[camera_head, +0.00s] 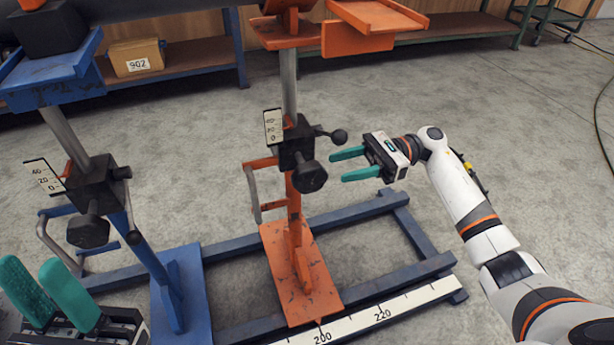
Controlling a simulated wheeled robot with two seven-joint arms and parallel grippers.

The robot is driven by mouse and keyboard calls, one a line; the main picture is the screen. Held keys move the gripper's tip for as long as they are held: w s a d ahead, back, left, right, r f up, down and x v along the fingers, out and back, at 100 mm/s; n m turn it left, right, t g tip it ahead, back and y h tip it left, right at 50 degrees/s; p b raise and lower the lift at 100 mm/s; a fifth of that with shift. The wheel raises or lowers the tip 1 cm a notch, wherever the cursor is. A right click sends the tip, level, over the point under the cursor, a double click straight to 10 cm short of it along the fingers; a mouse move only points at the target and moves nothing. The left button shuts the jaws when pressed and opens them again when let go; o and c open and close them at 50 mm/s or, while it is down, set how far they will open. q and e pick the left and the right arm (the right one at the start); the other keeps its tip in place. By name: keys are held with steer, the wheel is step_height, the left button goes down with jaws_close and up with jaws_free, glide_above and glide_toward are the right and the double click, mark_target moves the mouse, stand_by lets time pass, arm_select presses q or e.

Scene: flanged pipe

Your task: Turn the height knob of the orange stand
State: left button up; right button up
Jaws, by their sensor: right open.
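The orange stand (297,262) stands upright in the middle, on an orange base plate. Its black clamp block (294,146) carries a large black knob (312,177) at the lower front and a small ball-ended handle (339,136) on the right. I cannot tell which is the height knob. A scale plate (273,127) sits left of the block. My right gripper (339,167) is open and empty, its teal fingers pointing left, just right of the large knob and apart from it. My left gripper (31,264) is at the lower left, its fingers apart with nothing visible between them.
A blue stand (180,290) with its own black knob (88,231) stands to the left. Both stands are on a dark blue frame (358,212) with a ruler strip (385,314) in front. A shelf with a box (137,58) is behind.

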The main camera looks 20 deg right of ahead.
mark_target(292, 179)
steer(key=a, duration=0.8)
steer(key=shift+s+a+b, duration=0.15)
steer(key=shift+a+b, duration=0.15)
steer(key=shift+a, duration=0.1)
